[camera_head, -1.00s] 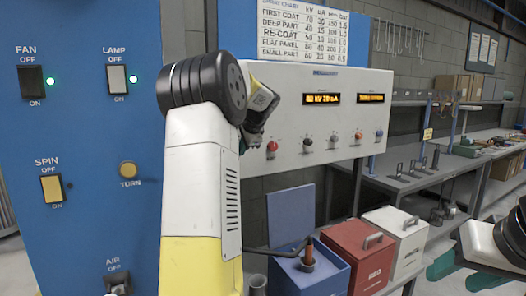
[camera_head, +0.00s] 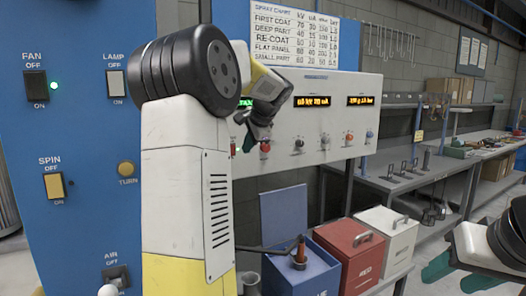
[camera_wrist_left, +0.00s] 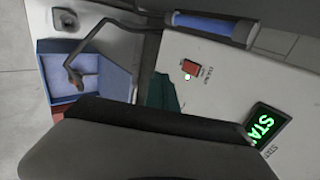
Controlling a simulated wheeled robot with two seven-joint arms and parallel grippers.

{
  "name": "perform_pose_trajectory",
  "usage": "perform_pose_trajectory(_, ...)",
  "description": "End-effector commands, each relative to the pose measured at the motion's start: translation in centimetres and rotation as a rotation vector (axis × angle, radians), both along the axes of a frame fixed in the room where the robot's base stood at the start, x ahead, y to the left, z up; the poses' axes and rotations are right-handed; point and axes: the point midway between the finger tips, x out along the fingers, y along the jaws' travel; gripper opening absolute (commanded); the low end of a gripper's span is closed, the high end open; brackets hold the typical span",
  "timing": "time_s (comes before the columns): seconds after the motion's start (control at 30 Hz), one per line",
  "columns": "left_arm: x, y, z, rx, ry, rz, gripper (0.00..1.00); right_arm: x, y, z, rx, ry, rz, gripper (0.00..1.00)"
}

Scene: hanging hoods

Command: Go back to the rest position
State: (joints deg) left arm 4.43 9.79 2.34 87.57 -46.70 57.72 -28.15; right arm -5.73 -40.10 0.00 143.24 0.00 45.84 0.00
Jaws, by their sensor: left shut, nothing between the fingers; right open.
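My left arm (camera_head: 190,190) rises large in the middle of the head view. Its gripper (camera_head: 257,135) has dark green fingers, shut and empty, in front of the left part of the white control panel (camera_head: 310,125). Its fingers also show in part in the left wrist view (camera_wrist_left: 160,93), beside the panel; a dark part of my arm covers the lower middle there. My right gripper (camera_head: 445,272) is open and empty at the lower right of the head view, in front of the floor and the bench.
A blue cabinet (camera_head: 85,140) with switches stands at left. Below the panel are an open blue box (camera_head: 325,270), a red box (camera_head: 350,252) and a white box (camera_head: 388,235). A grey workbench (camera_head: 400,185) runs along the right. Floor shows between bench and right gripper.

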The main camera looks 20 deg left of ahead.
Motion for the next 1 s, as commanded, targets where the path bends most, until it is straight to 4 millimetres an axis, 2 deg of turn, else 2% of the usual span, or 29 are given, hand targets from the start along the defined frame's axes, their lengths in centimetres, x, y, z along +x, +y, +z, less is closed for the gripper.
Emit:
perform_pose_trajectory(0.3, -1.1, -1.2, 0.8, -0.007, -0.002, 0.0, 0.0, 0.0, 0.0, 0.0, 0.0, 0.0, 0.0, 0.5)
perform_pose_trajectory(0.37, -1.8, -1.7, 0.7, -0.03, -0.009, 0.004, 0.0, 0.0, 0.0, 0.0, 0.0, 0.0, 0.0, 0.5)
perform_pose_trajectory(0.43, -3.6, -2.9, 0.6, -0.084, -0.028, 0.015, 0.0, 0.0, 0.0, 0.0, 0.0, 0.0, 0.0, 0.5)
perform_pose_trajectory(0.57, -9.2, -7.0, -0.5, -0.265, -0.08, 0.058, 0.0, 0.0, 0.0, 0.0, 0.0, 0.0, 0.0, 0.5)
perform_pose_trajectory(0.8, -21.8, -15.4, -5.2, -0.685, -0.157, 0.209, 0.0, 0.0, 0.0, 0.0, 0.0, 0.0, 0.0, 0.5)
perform_pose_trajectory(0.9, -25.9, -18.1, -7.4, -0.831, -0.17, 0.277, 0.0, 0.0, 0.0, 0.0, 0.0, 0.0, 0.0, 0.5)
perform_pose_trajectory(1.0, -28.8, -20.1, -9.2, -0.939, -0.174, 0.334, 0.0, 0.0, 0.0, 0.0, 0.0, 0.0, 0.0, 0.5)
